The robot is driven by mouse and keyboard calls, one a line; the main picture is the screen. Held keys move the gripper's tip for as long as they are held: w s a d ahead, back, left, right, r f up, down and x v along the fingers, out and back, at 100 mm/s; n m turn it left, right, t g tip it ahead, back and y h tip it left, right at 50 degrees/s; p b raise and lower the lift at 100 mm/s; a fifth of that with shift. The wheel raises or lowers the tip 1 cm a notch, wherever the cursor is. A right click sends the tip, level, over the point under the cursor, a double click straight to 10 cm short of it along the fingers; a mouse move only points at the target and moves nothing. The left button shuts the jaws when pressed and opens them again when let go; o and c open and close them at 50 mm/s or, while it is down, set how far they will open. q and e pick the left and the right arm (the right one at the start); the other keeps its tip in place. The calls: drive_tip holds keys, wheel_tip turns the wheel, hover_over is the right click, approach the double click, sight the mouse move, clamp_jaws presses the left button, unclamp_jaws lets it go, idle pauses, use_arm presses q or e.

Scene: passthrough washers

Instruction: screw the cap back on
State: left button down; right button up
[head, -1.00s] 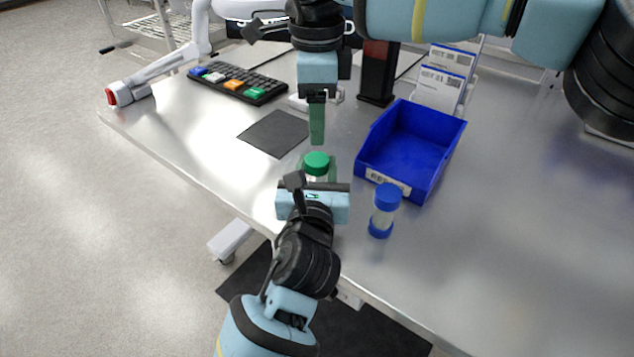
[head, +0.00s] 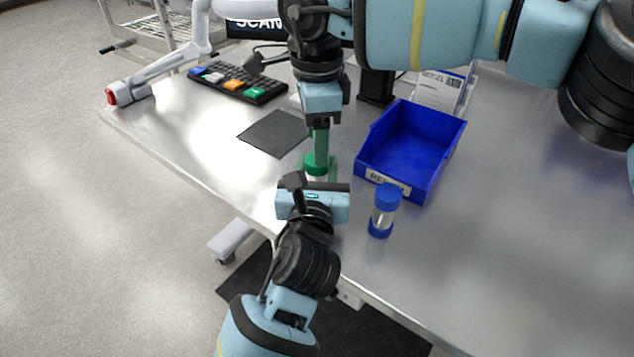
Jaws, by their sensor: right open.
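A small jar with a green cap (head: 317,172) stands upright near the table's front edge, mostly hidden by my grippers. The cap sits at the jar's top; whether it is threaded on cannot be told. My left gripper (head: 319,180) comes from the front, its green fingers at both sides of the jar, seemingly closed on it. My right gripper (head: 319,160) points straight down from above, with its fingertips at the green cap. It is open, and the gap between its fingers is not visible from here.
A clear vial with blue ends (head: 384,211) stands to the right of the jar. A blue bin (head: 437,178) is behind it. A dark mat (head: 273,134) and a keypad (head: 238,86) lie to the left. The table's right side is clear.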

drive_tip(key=shift+f, duration=2)
drive_tip(key=c, duration=1)
drive_tip(key=shift+m, duration=1.7)
drive_tip(key=o, duration=1.1)
drive_tip(key=shift+c, duration=0.2)
drive_tip(key=shift+r, duration=0.1)
